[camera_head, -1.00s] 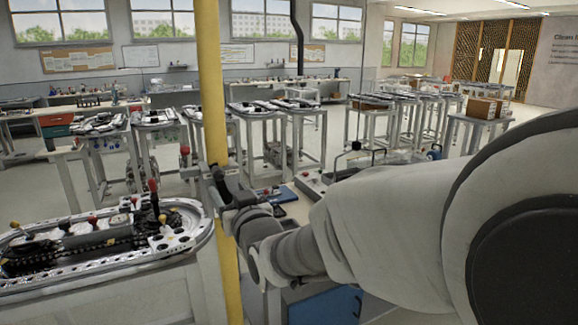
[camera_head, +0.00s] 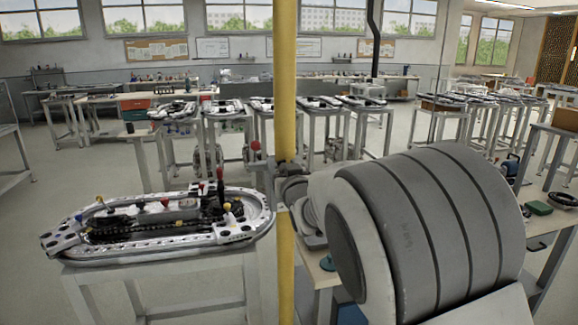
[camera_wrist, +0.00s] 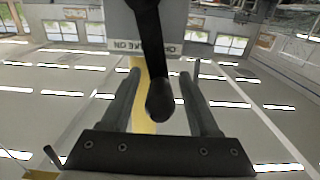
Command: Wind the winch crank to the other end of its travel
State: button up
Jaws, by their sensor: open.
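In the wrist view a dark, round-ended crank handle (camera_wrist: 160,100) hangs down from the top edge into the space between the two fingers of my gripper (camera_wrist: 160,75). The fingers are open, one on each side of it. Gaps show on both sides, and I cannot tell whether either finger touches it. A grey housing with a partly hidden lettered plate (camera_wrist: 175,47) lies behind the handle. In the head view my arm reaches to the yellow post (camera_head: 285,80) and hides most of the gripper. The crank cannot be made out there.
An oval ring track (camera_head: 150,238) with levers and coloured knobs stands on a table just left of the post. A workbench (camera_head: 545,222) stands at the right. Several tables with more tracks stand behind. Open floor shows at the far left.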

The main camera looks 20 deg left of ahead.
grip_shut()
dwell(0.3)
dwell(1.2)
